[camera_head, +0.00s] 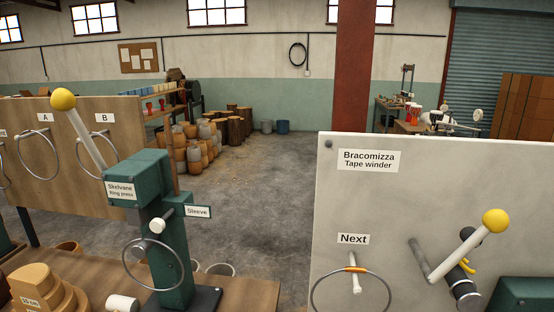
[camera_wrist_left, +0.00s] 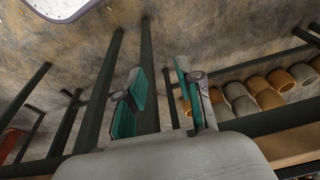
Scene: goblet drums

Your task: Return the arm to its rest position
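My left gripper (camera_wrist_left: 160,78) shows in the left wrist view. Its two fingers with teal pads stand well apart, and nothing is between them. Beyond the fingers are dark posts and a stained floor or wall surface. No arm or gripper of mine shows in the head view, and my right gripper is in neither view.
A green ring press (camera_head: 168,240) with a yellow-knobbed lever stands on a wooden bench at left. A pale tape winder panel (camera_head: 420,190) fills the right, with a ring on its peg. Concrete floor (camera_head: 250,185) is clear between. Clay-coloured pots (camera_wrist_left: 265,92) sit on a rack.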

